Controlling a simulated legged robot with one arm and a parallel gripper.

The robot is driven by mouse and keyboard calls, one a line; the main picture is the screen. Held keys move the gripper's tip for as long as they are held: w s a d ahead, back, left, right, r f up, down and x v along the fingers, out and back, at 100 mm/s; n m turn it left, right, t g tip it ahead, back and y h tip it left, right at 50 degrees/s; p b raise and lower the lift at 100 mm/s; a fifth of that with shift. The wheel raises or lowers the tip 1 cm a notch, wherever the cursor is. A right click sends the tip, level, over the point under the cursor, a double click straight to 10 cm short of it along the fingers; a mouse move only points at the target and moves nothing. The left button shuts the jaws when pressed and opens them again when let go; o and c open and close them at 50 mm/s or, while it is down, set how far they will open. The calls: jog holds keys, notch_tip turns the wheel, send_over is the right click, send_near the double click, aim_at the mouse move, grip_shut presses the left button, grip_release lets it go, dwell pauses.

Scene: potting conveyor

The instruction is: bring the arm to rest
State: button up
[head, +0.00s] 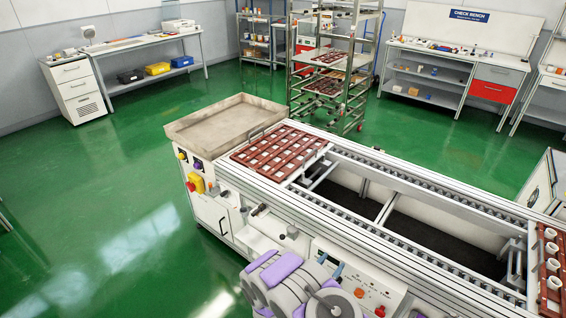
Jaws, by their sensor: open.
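Grey and purple links of my own arm show at the bottom centre, in front of the conveyor (375,232). They look folded close to my body. My gripper's fingers do not show in this view, so I cannot see what they are near. A red-brown grid tray (279,147) lies at the far left end of the conveyor. Another red-brown tray (548,268) with several white round pots (550,248) stands at the right edge, partly cut off.
A shallow beige tray table (228,123) adjoins the conveyor's left end. A wheeled metal rack (352,80) stands behind. A check bench (450,62) is at the back right, and a white workbench (140,48) at the back left. The green floor (110,190) is clear on the left.

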jog(key=s+d+r+m+g+h, duration=0.35)
jog(key=d+r+m, duration=0.2)
jog(key=r, duration=0.35)
jog(key=s+d+r+m+g+h, duration=0.2)
jog(key=d+r+m+g+h, duration=0.15)
jog(key=d+r, duration=0.5)
jog(key=s+d+r+m+g+y, duration=0.1)
jog(key=s+d+r+m+g, duration=0.3)
jog(key=s+r+m+g, duration=0.65)
jog(key=s+a+r+m+g+y, duration=0.1)
jog(key=s+a+m+y, duration=0.15)
jog(key=s, duration=0.35)
jog(key=s+a+r+m+y, duration=0.1)
jog(key=s+r+y, duration=0.15)
jog(key=s, duration=0.35)
jog(key=s+a+m+g+y, duration=0.1)
jog(key=s+a+m+y, duration=0.1)
jog(key=s+y, duration=0.3)
jog(key=s+a+r+m+t+y, duration=0.1)
jog(key=s+a+t+y, duration=0.1)
jog(key=s+a, duration=0.3)
jog(key=s+a+r+m+t+y, duration=0.1)
jog(key=s+a+y, duration=0.3)
jog(key=a, duration=0.6)
jog(key=shift+s+m+t+y, duration=0.35)
jog(key=shift+m+t+y, duration=0.1)
jog(key=shift+m+y, duration=0.15)
jog(key=shift+f, duration=0.1)
